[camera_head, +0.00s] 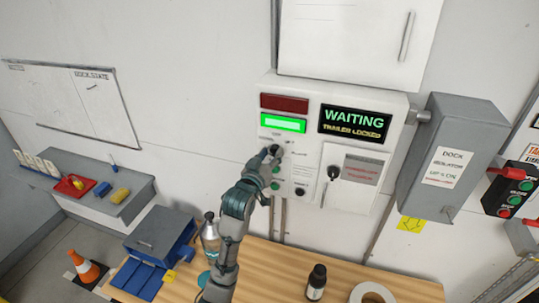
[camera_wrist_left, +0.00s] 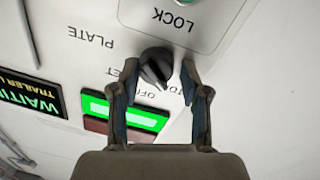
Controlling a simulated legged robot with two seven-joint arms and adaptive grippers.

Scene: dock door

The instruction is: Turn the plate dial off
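The plate dial (camera_wrist_left: 157,66) is a black knob on the white control panel, below the word PLATE in the upside-down wrist view. Part of an OFF label shows beside it; the other labels are partly hidden. My left gripper (camera_wrist_left: 159,75) is open, with one finger on each side of the dial and narrow gaps appearing between them. In the head view my left gripper (camera_head: 270,156) is at the panel's left part and mostly hides the dial. I cannot clearly tell which label the dial points to. My right gripper is in neither view.
The panel (camera_head: 312,115) has a lit green display (camera_head: 283,124) and a WAITING / TRAILER LOCKED sign (camera_head: 354,123). Another black knob (camera_head: 333,172) and green buttons are close by. A grey isolator box (camera_head: 450,160) is at right. A bottle (camera_head: 316,282) and tape roll (camera_head: 373,292) are on the bench below.

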